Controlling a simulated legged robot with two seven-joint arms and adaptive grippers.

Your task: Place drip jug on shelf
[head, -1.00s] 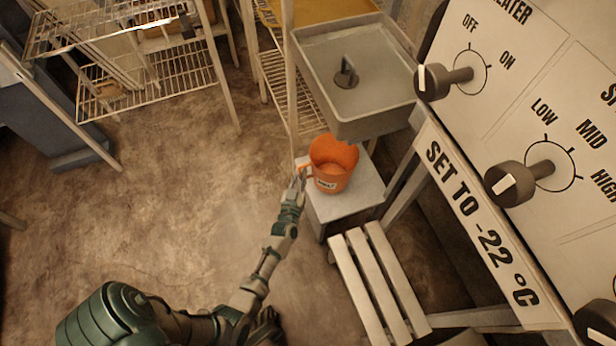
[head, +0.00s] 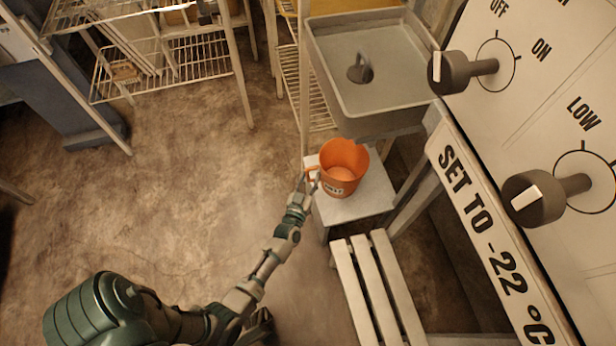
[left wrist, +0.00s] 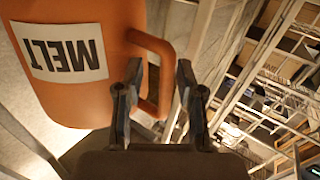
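The drip jug is an orange jug (head: 345,172) with a white label and a side handle. It stands upright on a small grey stand (head: 360,208) below the sink. In the left wrist view the jug (left wrist: 85,95) fills the left side, its label "MELT" upside down. My left gripper (head: 310,180) is at the handle, on the jug's left side. In the left wrist view its two fingers (left wrist: 160,78) are apart, with the handle (left wrist: 160,100) between them and a gap visible. I cannot make out my right gripper.
Wire shelves (head: 165,70) stand at the upper left, and a narrower rack stands behind the stand. A grey sink (head: 372,115) overhangs the jug's back. A slatted bench (head: 375,290) is in front, and a control panel (head: 550,110) with knobs is at right. The floor at left is clear.

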